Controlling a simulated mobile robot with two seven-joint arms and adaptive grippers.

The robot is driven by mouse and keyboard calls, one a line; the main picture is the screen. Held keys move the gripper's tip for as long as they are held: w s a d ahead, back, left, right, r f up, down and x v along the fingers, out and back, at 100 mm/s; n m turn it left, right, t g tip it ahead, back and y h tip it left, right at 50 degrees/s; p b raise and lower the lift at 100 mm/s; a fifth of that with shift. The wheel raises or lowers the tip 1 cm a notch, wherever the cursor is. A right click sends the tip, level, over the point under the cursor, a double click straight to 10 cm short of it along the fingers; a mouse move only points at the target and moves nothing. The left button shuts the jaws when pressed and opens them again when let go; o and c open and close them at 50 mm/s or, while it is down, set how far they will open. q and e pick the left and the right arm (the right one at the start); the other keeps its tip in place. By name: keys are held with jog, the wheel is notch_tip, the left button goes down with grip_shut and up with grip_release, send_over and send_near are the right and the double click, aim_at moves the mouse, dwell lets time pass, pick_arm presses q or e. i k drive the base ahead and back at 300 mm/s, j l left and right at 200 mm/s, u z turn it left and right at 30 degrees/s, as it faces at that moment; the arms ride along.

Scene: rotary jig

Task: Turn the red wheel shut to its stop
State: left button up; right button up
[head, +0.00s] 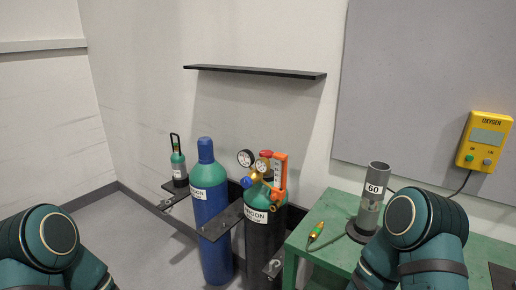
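A small red wheel (266,153) shows behind the gauges at the top of the argon cylinder with the green shoulder (262,196). It is seen nearly edge-on and partly hidden, so its turn position cannot be told. Two round gauges (245,158), a blue knob (246,182) and an orange part (281,172) crowd around it. Parts of my two arms show at the lower left and lower right. Neither gripper is in view, and nothing of mine touches the wheel.
A blue cylinder (211,215) and a small green bottle (179,168) stand left, beside black brackets (222,222). A green table (322,214) at right carries a grey tube marked 60 (372,190). A black shelf (255,71) and yellow oxygen box (485,142) are on the walls.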

aim_at(267, 154)
jog(key=i+j, duration=0.35)
jog(key=i+j+z, duration=0.1)
jog(key=i+j, duration=0.25)
jog(key=j, duration=0.15)
jog(key=i+j, duration=0.3)
jog(key=j, duration=0.15)
jog(key=i+j+z, duration=0.15)
jog(key=i+j, duration=0.2)
jog(key=j, duration=0.1)
